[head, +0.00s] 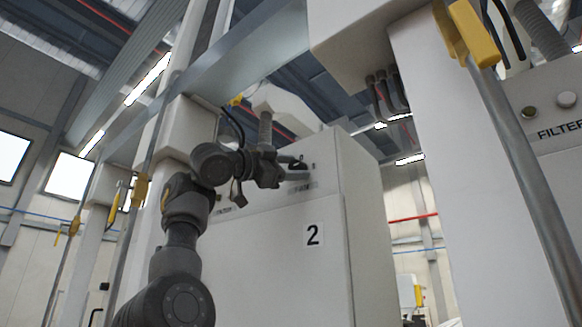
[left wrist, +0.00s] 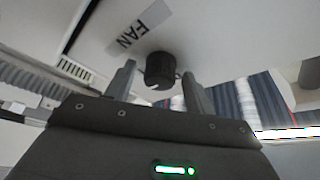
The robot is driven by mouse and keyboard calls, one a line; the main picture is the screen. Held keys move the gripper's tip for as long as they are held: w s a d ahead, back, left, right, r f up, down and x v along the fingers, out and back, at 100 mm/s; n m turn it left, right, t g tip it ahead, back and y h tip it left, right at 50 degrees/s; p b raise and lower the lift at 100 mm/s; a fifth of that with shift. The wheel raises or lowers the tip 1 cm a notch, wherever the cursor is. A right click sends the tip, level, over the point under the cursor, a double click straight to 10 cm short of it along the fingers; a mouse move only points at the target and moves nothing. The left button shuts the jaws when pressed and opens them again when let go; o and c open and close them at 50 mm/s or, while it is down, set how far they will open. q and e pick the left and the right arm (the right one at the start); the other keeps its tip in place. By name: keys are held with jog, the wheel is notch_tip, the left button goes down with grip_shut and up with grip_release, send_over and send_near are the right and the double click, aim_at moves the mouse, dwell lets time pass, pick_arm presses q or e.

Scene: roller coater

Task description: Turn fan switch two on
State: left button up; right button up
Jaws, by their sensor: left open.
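The white cabinet marked 2 (head: 270,255) stands in the middle of the head view, with its switch area near the top behind my left gripper. The fan switch (left wrist: 160,70) is a round black knob on a pale panel beside a FAN label (left wrist: 140,27) in the left wrist view. My left gripper (head: 297,169) is at the upper front of the cabinet in the head view. In the left wrist view my left gripper (left wrist: 160,82) is open, with one finger on each side of the knob. I cannot tell whether the fingers touch it. My right gripper is not in view.
A white post (head: 435,170) and a grey pole (head: 525,170) stand to the right. A panel labelled FILTER (head: 560,131) is at the far right. A metal beam (head: 250,62) crosses above the cabinet.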

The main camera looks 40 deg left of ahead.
pick_arm(q)
jog(key=shift+s+f, duration=0.1)
jog(key=shift+s, duration=0.1)
jog(key=b+v, duration=0.5)
jog(key=v, duration=0.5)
jog(key=shift+s, duration=0.2)
jog(key=shift+a, duration=0.15)
